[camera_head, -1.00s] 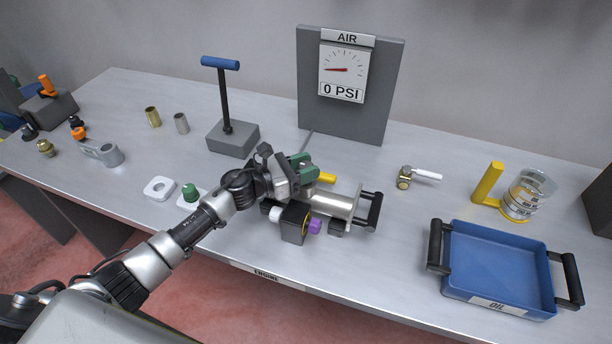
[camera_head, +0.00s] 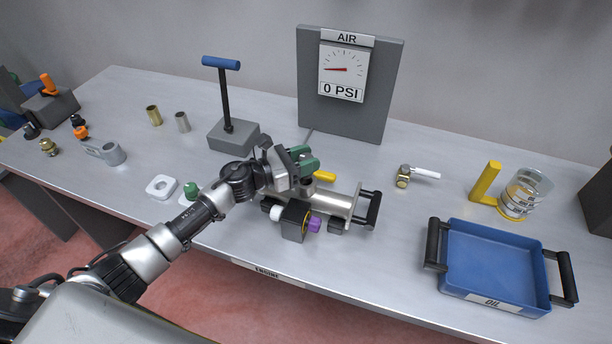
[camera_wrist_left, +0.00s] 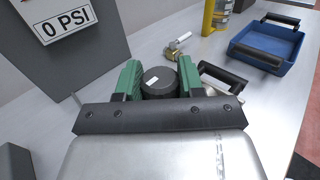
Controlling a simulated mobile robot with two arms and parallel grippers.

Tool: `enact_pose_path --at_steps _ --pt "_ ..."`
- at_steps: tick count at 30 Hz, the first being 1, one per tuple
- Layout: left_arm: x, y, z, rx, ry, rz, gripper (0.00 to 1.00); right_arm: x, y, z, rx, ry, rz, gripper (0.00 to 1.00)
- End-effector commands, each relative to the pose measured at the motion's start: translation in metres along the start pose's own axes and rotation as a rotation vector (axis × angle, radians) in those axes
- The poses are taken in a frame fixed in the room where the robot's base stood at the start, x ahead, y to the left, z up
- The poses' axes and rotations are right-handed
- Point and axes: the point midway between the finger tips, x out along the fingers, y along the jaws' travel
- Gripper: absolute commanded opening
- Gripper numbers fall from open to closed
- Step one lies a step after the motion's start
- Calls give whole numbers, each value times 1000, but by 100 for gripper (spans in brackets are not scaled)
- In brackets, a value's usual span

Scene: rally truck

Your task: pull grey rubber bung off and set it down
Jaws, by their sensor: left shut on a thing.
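My left gripper (camera_head: 304,162) has green fingers and is over the left end of the silver cylinder assembly (camera_head: 335,203) on the bench. In the left wrist view its fingers (camera_wrist_left: 159,82) are shut on a round, dark grey piece, the rubber bung (camera_wrist_left: 159,78), seen from above. Whether the bung still touches the assembly cannot be told. My right gripper is not in view.
A blue oil tray (camera_head: 497,268) with black handles stands at the right. A brass valve with a white handle (camera_head: 405,177) lies behind it. The gauge board (camera_head: 350,115) and a blue T-handle stand (camera_head: 233,137) are at the back. Bench between assembly and tray is clear.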

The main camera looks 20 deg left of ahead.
Motion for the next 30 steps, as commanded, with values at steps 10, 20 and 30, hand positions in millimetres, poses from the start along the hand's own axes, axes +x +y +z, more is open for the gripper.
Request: enact_pose_path --at_steps 10,20,30 --pt "0 0 9 2 -1 -1 0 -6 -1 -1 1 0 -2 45" --pt "0 0 29 2 -1 -1 0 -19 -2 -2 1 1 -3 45" --pt "0 0 41 1 -1 0 0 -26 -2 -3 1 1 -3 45"
